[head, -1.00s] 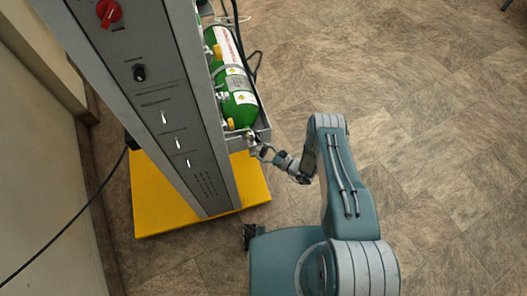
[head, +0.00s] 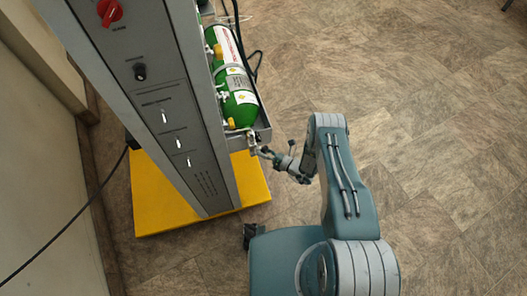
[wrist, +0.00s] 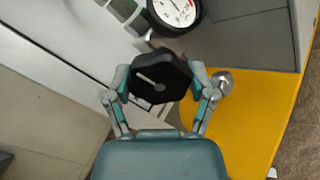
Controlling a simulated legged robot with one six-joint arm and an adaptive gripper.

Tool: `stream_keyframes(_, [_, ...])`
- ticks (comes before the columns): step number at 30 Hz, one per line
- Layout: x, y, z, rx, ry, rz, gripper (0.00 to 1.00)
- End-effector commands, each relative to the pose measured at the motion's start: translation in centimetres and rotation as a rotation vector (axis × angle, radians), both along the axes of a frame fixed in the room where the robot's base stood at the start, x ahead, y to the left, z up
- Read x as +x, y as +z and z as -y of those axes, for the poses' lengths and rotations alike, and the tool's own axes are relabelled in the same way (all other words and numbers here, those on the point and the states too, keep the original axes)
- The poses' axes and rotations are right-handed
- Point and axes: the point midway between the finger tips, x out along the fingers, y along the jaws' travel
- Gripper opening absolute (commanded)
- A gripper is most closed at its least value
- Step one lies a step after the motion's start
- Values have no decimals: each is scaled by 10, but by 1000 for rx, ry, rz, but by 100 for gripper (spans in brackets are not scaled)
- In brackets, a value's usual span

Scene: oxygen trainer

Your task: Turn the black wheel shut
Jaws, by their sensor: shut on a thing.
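The black wheel (wrist: 158,76) is a dark, lobed knob with a pale line on its face, seen in the wrist view. My gripper (wrist: 162,86) has its two fingers closed against the wheel's left and right sides. In the head view my gripper (head: 267,153) reaches the lower end of the grey cylinder rack from the right. The wheel is too small and hidden to make out in the head view.
A round white gauge (wrist: 175,12) sits just beyond the wheel. Green cylinders (head: 238,105) lie in the rack behind the grey panel (head: 165,110). A yellow base (head: 165,205) is below. Open tiled floor lies to the right.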

Motion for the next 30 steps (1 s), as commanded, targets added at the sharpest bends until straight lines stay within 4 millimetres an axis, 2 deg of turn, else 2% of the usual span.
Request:
stream_keyframes(9, [0, -3, 2, 55, -9, -104, 24])
stream_keyframes(25, [0, -2, 3, 66, -11, -120, 24])
stream_keyframes(26, [0, -2, 3, 66, -11, -120, 85])
stream_keyframes(27, [0, -2, 3, 66, -11, -120, 100])
stream_keyframes(30, [0, -2, 3, 67, -8, -118, 100])
